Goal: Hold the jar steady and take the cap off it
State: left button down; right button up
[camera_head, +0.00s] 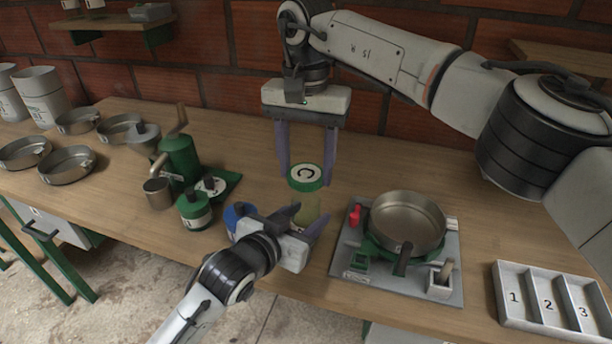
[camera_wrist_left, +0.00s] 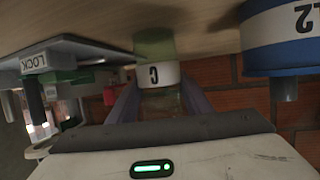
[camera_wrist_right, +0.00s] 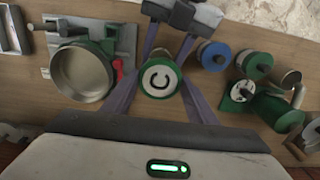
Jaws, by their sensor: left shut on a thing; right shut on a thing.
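The green cap (camera_head: 306,178) with a white disc marked C is between the fingers of my right gripper (camera_head: 306,172), which is shut on it from above. The cap also faces the right wrist view (camera_wrist_right: 160,78). The jar (camera_head: 308,211) is yellowish-green and see-through, and stands on the table below the cap. A strip of table shows between cap and jar in the head view, so they look apart. My left gripper (camera_head: 302,220) is shut around the jar from the front. The left wrist view shows the jar's white C label (camera_wrist_left: 158,75). The right wrist view mostly hides the jar.
A blue-topped container (camera_head: 237,215) stands close left of my left gripper. Left of it are a green-topped container (camera_head: 194,209) and a green pulper (camera_head: 178,158). A grey board with a pan (camera_head: 407,222) lies to the right. A numbered tray (camera_head: 545,300) is at far right.

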pick_arm(q)
jog(key=c, duration=0.8)
grip_release()
jog(key=shift+c, duration=0.2)
jog(key=shift+s, duration=0.1)
